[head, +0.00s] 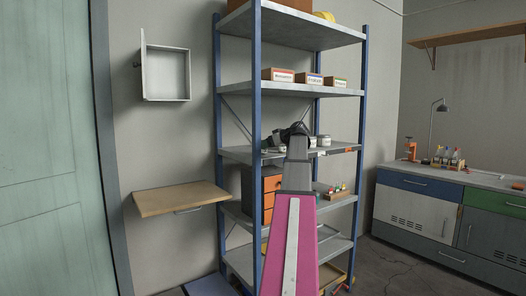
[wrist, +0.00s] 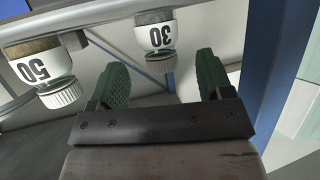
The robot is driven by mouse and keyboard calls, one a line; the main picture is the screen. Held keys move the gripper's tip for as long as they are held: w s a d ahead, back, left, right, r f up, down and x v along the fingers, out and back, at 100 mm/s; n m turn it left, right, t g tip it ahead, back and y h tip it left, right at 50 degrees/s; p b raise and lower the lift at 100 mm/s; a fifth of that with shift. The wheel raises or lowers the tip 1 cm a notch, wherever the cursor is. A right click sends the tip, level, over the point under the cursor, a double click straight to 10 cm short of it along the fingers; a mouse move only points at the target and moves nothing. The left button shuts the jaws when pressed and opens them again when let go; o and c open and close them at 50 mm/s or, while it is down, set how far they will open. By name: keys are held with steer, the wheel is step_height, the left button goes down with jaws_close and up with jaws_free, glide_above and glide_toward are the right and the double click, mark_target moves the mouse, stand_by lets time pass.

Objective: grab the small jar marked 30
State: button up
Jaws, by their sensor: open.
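The small jar marked 30 (wrist: 155,38) shows upside down in the wrist view, white with a pale lid and a dark number. It lies beyond my gripper (wrist: 162,78), roughly in line with the gap between its green fingers. The fingers are apart, nothing is between them, and they do not appear to touch the jar. In the head view, my gripper (head: 297,130) is at the middle shelf (head: 240,153) of the rack, and my arm hides part of that shelf. Small pale jars (head: 323,141) show beside it there, but their numbers cannot be read.
A jar marked 50 (wrist: 40,72) stands left of the 30 jar in the wrist view. A blue rack post (wrist: 272,65) rises at the right there. The shelf above holds several labelled boxes (head: 281,75). An orange drawer unit (head: 271,184) sits below.

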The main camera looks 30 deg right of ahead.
steer(key=x, duration=0.3)
steer(key=shift+w+a, duration=0.1)
steer(key=shift+w, duration=0.2)
steer(key=shift+c, duration=0.3)
steer(key=c, duration=1)
